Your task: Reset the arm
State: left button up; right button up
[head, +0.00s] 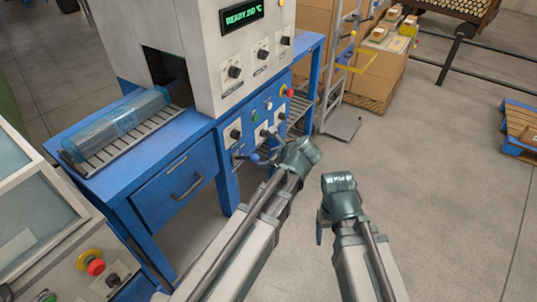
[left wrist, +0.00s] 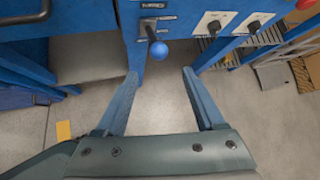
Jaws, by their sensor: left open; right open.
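My left gripper (head: 264,150) is in front of the blue machine's control panel in the head view. In the left wrist view its two blue fingers (left wrist: 160,80) are spread apart with nothing between them. A lever with a blue ball knob (left wrist: 158,50) stands just beyond the fingertips, apart from them. My right gripper (head: 321,232) hangs over bare floor to the right of the left arm, with its fingers pointing down. Nothing shows in it, and its finger gap is hard to see from this angle.
The machine (head: 210,50) has a lit display and an opening. A blue wrapped roll (head: 118,122) lies on its roller infeed. A control cabinet (head: 60,240) stands at the lower left. A hand truck (head: 340,90) and boxes stand behind.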

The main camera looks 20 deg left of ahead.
dwell(0.5)
pick_arm(q)
jog(key=s+d+f+n+g+h, duration=0.3)
jog(key=s+d+n, duration=0.2)
jog(key=s+n, duration=0.45)
jog(key=s+d+f+n+g+h, duration=0.35)
jog(key=s+d+n, duration=0.25)
jog(key=s+n, duration=0.3)
notch_tip(320, 180, up, 16)
jog(key=s+p, duration=0.1)
jog(key=p, duration=1.5)
jog(key=shift+r+p, duration=0.25)
jog(key=shift+p, duration=0.05)
jog(key=shift+y, duration=0.25)
